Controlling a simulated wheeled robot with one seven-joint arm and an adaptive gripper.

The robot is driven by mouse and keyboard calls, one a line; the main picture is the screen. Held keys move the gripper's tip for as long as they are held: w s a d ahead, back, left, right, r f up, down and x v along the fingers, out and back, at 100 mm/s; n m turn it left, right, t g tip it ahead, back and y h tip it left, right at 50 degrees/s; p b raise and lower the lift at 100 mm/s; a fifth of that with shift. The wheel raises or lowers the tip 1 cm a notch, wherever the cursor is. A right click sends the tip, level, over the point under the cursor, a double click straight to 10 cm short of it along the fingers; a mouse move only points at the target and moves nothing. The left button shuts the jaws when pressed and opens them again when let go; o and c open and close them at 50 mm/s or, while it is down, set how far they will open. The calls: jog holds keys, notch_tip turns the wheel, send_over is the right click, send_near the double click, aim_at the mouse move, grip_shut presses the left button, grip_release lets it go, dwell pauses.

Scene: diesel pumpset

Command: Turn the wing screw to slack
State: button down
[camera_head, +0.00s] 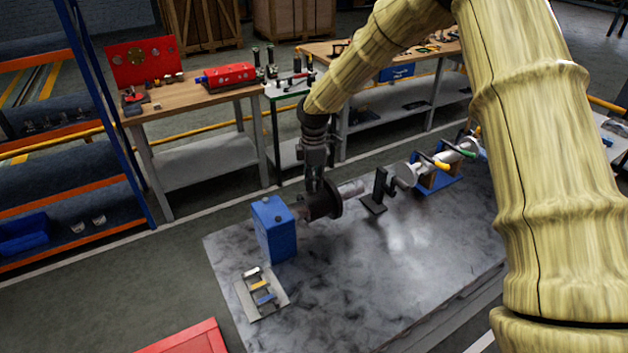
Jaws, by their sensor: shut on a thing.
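My gripper (314,186) points down at the dark round flanged part (328,200), just right of the upright blue block (275,229). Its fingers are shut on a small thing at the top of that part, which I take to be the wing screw. The fingers and the dark metal hide the screw, so its wings and angle cannot be made out. A grey shaft (351,188) runs right from the flange.
A black stand (378,190) is right of the flange, with a blue-based assembly (436,178) beyond it. A small tray (261,294) with coloured pieces lies at the front left. The grey bench top (400,265) is clear in front. My arm covers the right side.

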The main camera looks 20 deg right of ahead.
jog(key=shift+w+r+n, duration=0.1)
jog(key=shift+n, duration=0.3)
jog(key=c, duration=1.6)
grip_release()
jog(key=shift+o, duration=0.2)
notch_tip(320, 180, up, 12)
